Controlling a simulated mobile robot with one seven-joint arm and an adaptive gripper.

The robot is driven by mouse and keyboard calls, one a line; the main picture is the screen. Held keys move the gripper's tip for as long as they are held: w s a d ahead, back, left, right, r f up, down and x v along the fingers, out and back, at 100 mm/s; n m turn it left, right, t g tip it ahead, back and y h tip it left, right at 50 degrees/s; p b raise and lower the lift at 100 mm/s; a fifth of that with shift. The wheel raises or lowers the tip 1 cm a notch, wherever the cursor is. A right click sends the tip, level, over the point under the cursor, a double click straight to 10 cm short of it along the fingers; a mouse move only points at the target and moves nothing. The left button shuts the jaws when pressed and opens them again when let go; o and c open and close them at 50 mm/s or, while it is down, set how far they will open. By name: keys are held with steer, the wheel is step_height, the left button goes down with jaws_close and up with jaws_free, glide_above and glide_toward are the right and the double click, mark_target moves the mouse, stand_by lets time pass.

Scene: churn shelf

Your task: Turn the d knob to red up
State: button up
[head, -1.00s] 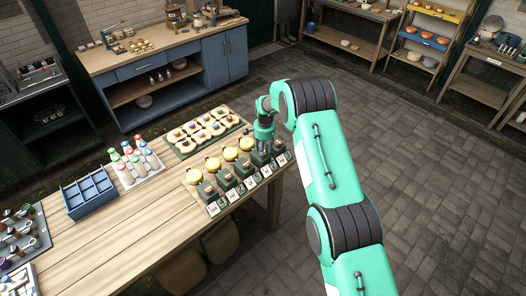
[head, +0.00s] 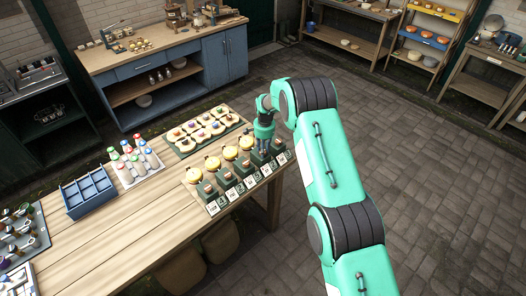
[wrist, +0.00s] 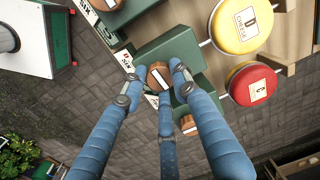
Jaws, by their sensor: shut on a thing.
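In the wrist view, the d knob (wrist: 159,76) is a round brown knob with a white stripe, on a dark green block. My gripper (wrist: 160,84) has its blue fingers around it, shut on it. Beside that block is a round disc (wrist: 243,23) marked D CHEESE, with its yellow face up. In the head view, my gripper (head: 263,150) is over the right part of the knob row and hides the knob it holds.
A red disc (wrist: 253,85) marked C sits beside the D disc, with its own brown knob (wrist: 188,122) close to my fingers. White label cards (head: 212,207) stand along the row. A tray of small round items (head: 207,131) lies behind the row.

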steer(key=n+b, duration=0.4)
steer(key=shift+f, duration=0.2)
steer(key=n+b, duration=0.2)
steer(key=n, duration=0.2)
steer(key=shift+g, duration=0.3)
steer(key=n+b, duration=0.2)
steer(key=n, duration=0.2)
steer(key=shift+r+n, duration=0.1)
steer(key=shift+n, duration=0.2)
steer(key=shift+n+b, duration=0.55)
steer(key=shift+n, duration=1.75)
steer(key=o, duration=1.1)
steer(key=shift+o, duration=0.2)
steer(key=shift+w+r, duration=0.1)
step_height(320, 180, up, 12)
steer(key=shift+w+d, duration=0.15)
steer(key=shift+w, duration=0.1)
